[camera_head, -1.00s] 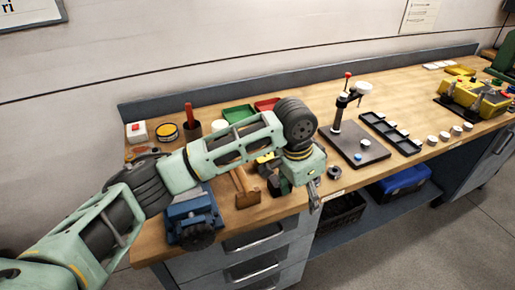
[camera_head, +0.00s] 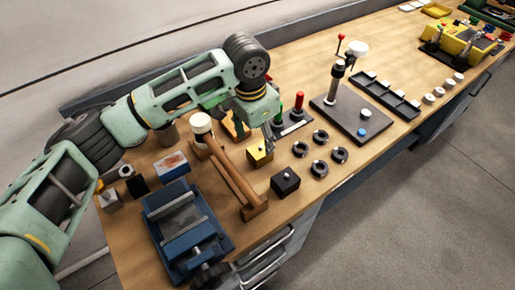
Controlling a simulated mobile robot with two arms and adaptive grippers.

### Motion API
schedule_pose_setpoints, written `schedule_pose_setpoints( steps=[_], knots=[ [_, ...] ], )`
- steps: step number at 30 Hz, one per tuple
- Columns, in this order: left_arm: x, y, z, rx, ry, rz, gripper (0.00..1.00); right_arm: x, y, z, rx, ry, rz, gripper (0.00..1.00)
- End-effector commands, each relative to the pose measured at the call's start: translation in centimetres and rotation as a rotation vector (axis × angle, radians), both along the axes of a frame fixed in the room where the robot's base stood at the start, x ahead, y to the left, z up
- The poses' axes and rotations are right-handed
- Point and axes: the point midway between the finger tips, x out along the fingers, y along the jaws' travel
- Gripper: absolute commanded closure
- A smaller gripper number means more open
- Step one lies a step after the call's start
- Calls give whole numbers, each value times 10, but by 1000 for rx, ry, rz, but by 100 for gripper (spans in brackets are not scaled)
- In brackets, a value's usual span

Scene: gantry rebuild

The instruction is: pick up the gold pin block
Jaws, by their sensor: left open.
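The gold pin block (camera_head: 258,156) sits on the wooden bench near the middle of the picture. My left arm reaches in from the left, and my left gripper (camera_head: 269,142) points down right over the block, its fingertips close to the block's top. The gripper is open and holds nothing; it hides part of the block's top and its pin. Whether the fingers touch the block cannot be told. A black pin block (camera_head: 286,182) stands in front and slightly right of the gold one. My right gripper is not in view.
A wooden-handled mallet (camera_head: 240,185) lies left of the block, beside a blue vise (camera_head: 183,227). Several dark rings (camera_head: 320,137) lie to the right. Behind them is a rack with a red-handled tool (camera_head: 299,101). A dark stand (camera_head: 340,115) is farther right.

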Motion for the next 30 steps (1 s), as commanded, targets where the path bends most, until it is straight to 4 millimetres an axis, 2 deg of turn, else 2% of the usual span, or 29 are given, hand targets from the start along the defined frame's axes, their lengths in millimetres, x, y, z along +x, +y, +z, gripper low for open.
schedule_pose_setpoints(
  steps=[3,6,12,16,20,30],
  knots=[
    [-1,-1,-12,2,1,1,39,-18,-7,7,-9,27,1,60],
    [-4,-3,-27,2,3,1,39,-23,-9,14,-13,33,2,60],
    [-2,-6,-52,1,0,1,39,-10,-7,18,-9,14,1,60],
    [-2,-6,-55,-1,-3,1,39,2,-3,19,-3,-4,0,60],
    [-2,-6,-55,0,-2,1,39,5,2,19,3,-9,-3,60],
    [-2,-6,-55,0,-2,0,69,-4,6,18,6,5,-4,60]
  ],
)
